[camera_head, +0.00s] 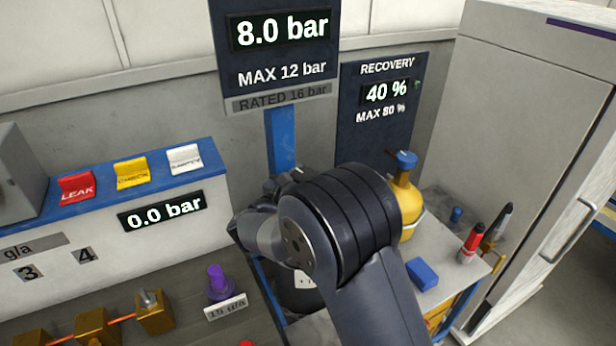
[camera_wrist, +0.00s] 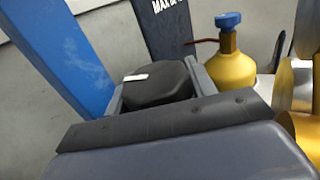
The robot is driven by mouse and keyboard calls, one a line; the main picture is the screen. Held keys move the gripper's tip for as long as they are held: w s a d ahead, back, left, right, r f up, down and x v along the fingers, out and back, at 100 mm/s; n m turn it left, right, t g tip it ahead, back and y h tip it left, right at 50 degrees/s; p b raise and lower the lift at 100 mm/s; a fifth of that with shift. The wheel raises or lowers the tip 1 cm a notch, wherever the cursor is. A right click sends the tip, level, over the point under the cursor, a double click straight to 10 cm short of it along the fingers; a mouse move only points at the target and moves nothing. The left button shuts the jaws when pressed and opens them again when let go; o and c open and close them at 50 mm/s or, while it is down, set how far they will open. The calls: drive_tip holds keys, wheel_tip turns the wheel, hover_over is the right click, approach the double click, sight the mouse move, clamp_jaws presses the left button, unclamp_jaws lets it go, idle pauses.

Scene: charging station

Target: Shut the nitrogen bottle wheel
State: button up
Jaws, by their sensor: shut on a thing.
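A black wheel (camera_wrist: 160,88) with a white mark on its top sits between the two fingers of my gripper (camera_wrist: 157,80) in the wrist view. The fingers are shut on it, one on each side. The wheel is hidden behind my arm in the head view. Below my arm there, part of a dark bottle (camera_head: 298,298) with a white label shows in front of the blue post. The display (camera_head: 281,30) above it reads 8.0 bar, max 12 bar.
A yellow bottle (camera_head: 404,195) with a blue top stands close on the right, also in the wrist view (camera_wrist: 230,68). A recovery display (camera_head: 387,93) reads 40 %. A bench panel (camera_head: 165,209) reads 0.0 bar.

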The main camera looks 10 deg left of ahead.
drive_tip(key=shift+c, duration=0.9)
drive_tip(key=shift+s+d+r+m+g+h, duration=0.1)
drive_tip(key=shift+m+g+h, duration=0.6)
drive_tip(key=shift+h, duration=0.3)
drive_tip(key=shift+d+m+g+h, duration=0.1)
drive_tip(key=shift+m+g+h, duration=0.4)
drive_tip(key=shift+m+h, duration=0.4)
drive_tip(key=o, duration=1)
drive_tip(key=b+v, duration=0.2)
drive_tip(key=v, duration=0.9)
drive_tip(key=shift+d, duration=0.1)
